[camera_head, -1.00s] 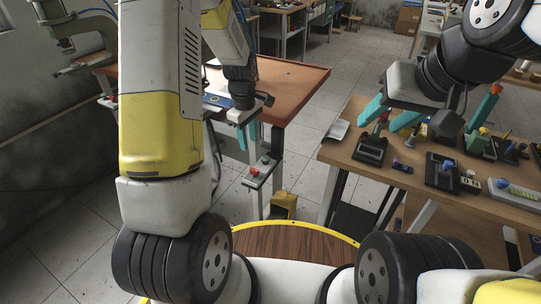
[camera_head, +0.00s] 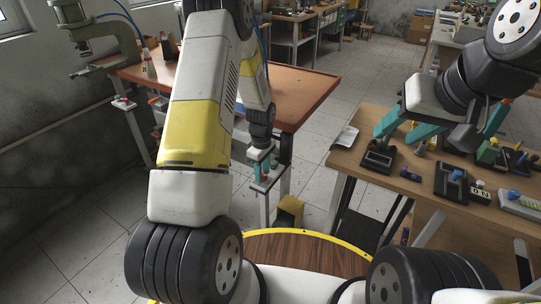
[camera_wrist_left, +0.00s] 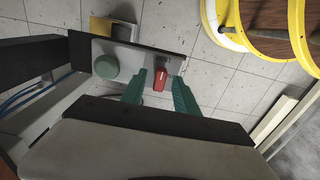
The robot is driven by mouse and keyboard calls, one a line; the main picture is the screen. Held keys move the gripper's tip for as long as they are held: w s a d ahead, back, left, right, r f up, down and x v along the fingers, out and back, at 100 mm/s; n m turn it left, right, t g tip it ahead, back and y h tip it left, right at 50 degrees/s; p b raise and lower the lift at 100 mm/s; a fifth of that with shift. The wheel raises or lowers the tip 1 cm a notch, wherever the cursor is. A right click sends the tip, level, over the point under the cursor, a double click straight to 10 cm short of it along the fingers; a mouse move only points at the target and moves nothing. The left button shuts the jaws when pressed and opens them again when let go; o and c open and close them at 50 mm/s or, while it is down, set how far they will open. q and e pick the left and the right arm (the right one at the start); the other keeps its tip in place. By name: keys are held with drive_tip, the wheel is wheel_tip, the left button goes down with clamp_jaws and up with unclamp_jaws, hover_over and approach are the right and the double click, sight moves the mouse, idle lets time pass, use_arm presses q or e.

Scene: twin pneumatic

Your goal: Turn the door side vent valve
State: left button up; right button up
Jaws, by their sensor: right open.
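A narrow grey bracket plate (camera_head: 266,184) sticks out at the near leg of the orange-topped table. In the left wrist view the plate (camera_wrist_left: 128,57) carries a round green knob (camera_wrist_left: 106,67) and a red lever handle (camera_wrist_left: 160,82), likely the vent valve. My left gripper (camera_head: 261,166) is over the plate. In the left wrist view my left gripper (camera_wrist_left: 159,76) has its teal fingers on either side of the red handle, with small gaps showing. My right gripper (camera_head: 442,122) is open and empty above the wooden table at right.
The orange table (camera_head: 300,90) stands behind my left arm. A similar small bracket (camera_head: 124,104) with a red part is at its far left corner. The wooden table (camera_head: 350,155) at right holds several fixtures and small parts. A yellow block (camera_head: 289,211) is low beside the table leg.

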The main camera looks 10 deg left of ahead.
use_arm(q)
drive_tip(key=shift+c, duration=0.5)
clamp_jaws()
drive_tip(key=shift+m, duration=0.4)
drive_tip(key=m, duration=0.3)
drive_tip(key=shift+m, duration=0.4)
drive_tip(key=m, duration=1.3)
drive_tip(key=shift+m, duration=0.3)
